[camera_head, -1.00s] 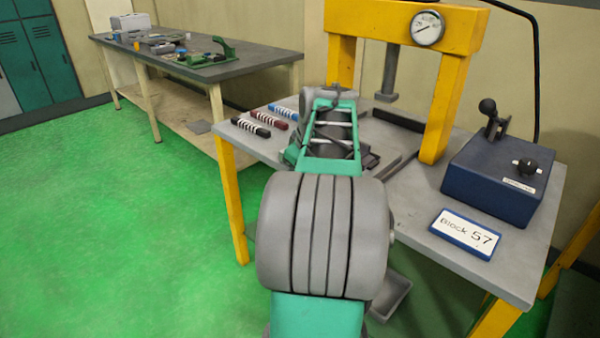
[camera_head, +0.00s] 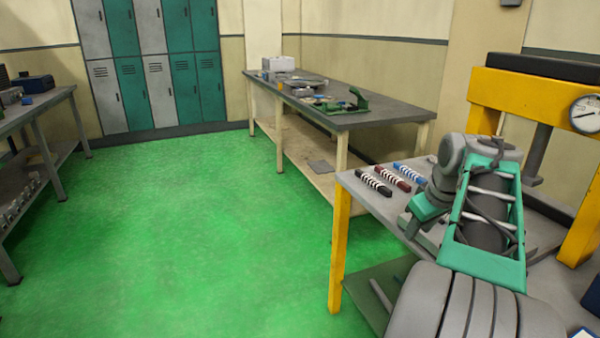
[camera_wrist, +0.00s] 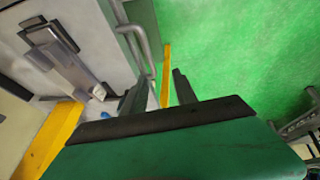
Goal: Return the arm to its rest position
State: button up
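My arm (camera_head: 490,215) is folded up over the near-left part of the press table (camera_head: 352,184) at the right of the head view. Its wrist hangs down on the left side of the forearm. In the wrist view my gripper (camera_wrist: 158,84) has its two fingers apart with nothing between them. A yellow bar and green floor show past the fingers. In the head view the fingers cannot be made out clearly.
Black (camera_head: 374,184), red (camera_head: 393,179) and blue (camera_head: 411,174) striped pieces lie beside my wrist. The yellow press (camera_head: 520,97) stands behind my arm. A long workbench (camera_head: 395,112), lockers (camera_head: 155,65) and a left bench (camera_head: 40,108) surround clear green floor (camera_head: 200,230).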

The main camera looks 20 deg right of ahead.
jog(key=w+a+r+p, duration=0.1)
jog(key=a+r+p, duration=0.15)
jog(key=a, duration=0.45)
jog(key=w+a+r+y+p, duration=0.1)
jog(key=w+a+p, duration=0.1)
jog(key=a+p, duration=0.35)
jog(key=w+a+r+p, duration=0.1)
jog(key=a+r+p, duration=0.1)
jog(key=a, duration=0.6)
jog(key=s+a+p, duration=0.4)
jog(key=a, duration=0.4)
jog(key=s+a+f+g+y+p, duration=0.1)
jog(key=s+a+p, duration=0.3)
jog(key=a, duration=0.4)
jog(key=shift+s, duration=0.35)
